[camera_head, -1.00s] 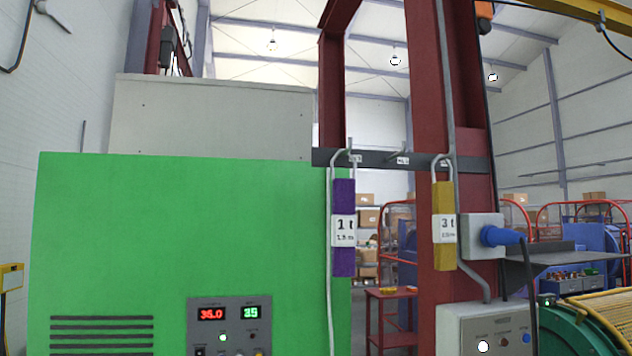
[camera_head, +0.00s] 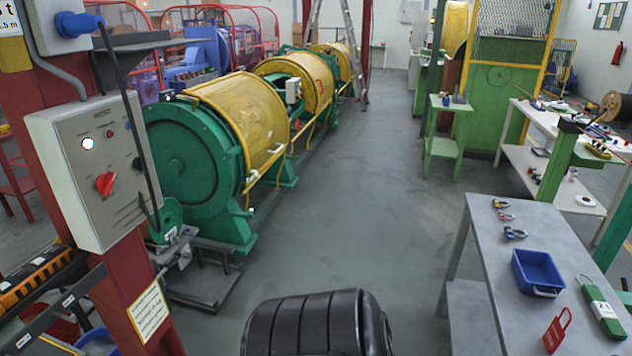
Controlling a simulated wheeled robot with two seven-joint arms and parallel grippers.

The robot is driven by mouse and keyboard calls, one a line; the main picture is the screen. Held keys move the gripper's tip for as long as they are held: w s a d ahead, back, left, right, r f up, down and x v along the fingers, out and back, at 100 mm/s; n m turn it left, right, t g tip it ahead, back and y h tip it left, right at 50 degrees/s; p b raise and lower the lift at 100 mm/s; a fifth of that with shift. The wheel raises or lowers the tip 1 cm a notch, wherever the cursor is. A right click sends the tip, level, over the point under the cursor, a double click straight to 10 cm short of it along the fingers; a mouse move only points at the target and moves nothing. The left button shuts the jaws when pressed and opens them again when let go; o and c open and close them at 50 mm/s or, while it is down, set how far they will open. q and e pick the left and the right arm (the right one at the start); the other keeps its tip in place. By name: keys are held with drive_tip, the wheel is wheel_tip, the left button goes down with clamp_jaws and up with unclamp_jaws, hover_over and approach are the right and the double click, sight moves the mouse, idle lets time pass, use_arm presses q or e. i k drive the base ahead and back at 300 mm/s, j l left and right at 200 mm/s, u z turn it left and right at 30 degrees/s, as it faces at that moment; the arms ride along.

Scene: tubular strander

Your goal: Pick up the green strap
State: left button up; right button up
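A green strap (camera_head: 600,304) with a white label and a pale loop at its upper end lies on the grey table (camera_head: 505,262) at the lower right of the head view. It is near the picture's right edge, to the right of the blue bin. Neither of my grippers shows in the head view, so I cannot see whether they are open or shut.
A blue bin (camera_head: 538,268), a red tag-like item (camera_head: 557,330) and several shackles (camera_head: 514,233) share the table. A grey control box (camera_head: 93,170) on a red post stands at the left. The green and yellow strander (camera_head: 235,120) lies behind it. Grey floor (camera_head: 395,215) is clear between.

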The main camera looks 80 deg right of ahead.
sight(603, 313)
drive_tip(key=z, duration=4.55)
drive_tip(key=i+j, duration=0.1)
